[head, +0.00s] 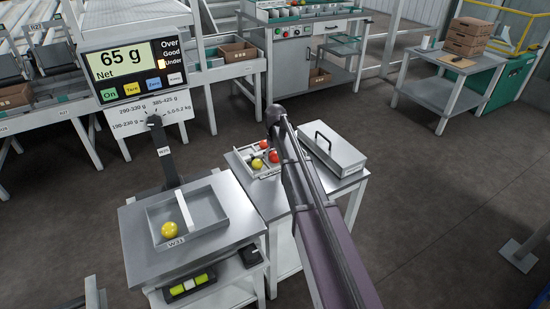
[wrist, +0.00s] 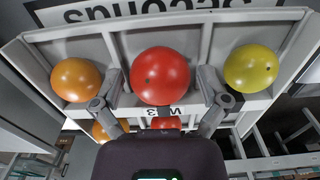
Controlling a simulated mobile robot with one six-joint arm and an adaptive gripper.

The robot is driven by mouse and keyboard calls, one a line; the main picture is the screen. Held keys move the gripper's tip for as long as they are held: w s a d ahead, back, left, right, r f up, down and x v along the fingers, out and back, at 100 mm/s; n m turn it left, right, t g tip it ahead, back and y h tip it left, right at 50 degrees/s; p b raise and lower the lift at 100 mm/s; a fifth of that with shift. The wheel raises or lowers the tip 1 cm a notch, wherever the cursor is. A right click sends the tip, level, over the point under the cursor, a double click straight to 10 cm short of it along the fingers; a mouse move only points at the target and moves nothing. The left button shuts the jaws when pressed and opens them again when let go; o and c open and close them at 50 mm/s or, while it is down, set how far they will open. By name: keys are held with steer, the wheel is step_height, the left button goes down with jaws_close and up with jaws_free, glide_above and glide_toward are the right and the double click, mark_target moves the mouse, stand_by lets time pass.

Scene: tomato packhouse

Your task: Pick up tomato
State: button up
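In the wrist view a large red tomato (wrist: 160,76) sits in the middle of a pale divided tray (wrist: 205,40). An orange tomato (wrist: 76,80) is in the tray to its left and a yellow tomato (wrist: 251,68) to its right. My gripper (wrist: 160,88) is open, with one finger on each side of the red tomato and a narrow gap showing at both sides. In the head view the tray (head: 243,158) holds several tomatoes; my arm hides the gripper.
A scale pan (head: 215,207) at left holds a yellow tomato (head: 169,230); its display (head: 128,69) reads 65 g. A grey lidded box (head: 333,150) with a handle stands right of the tray on the same table.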

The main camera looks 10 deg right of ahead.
mark_target(275, 153)
steer(key=c, duration=0.3)
steer(key=shift+c, duration=0.2)
steer(key=shift+r, duration=0.15)
step_height(275, 153, up, 4)
steer(key=p, duration=0.4)
steer(key=s+a, duration=0.1)
steer(key=s, duration=0.9)
steer(key=s+a+p, duration=0.1)
steer(key=s, duration=0.5)
steer(key=shift+a+r, duration=0.3)
steer(key=shift+r, duration=0.05)
steer(key=shift+w, duration=0.1)
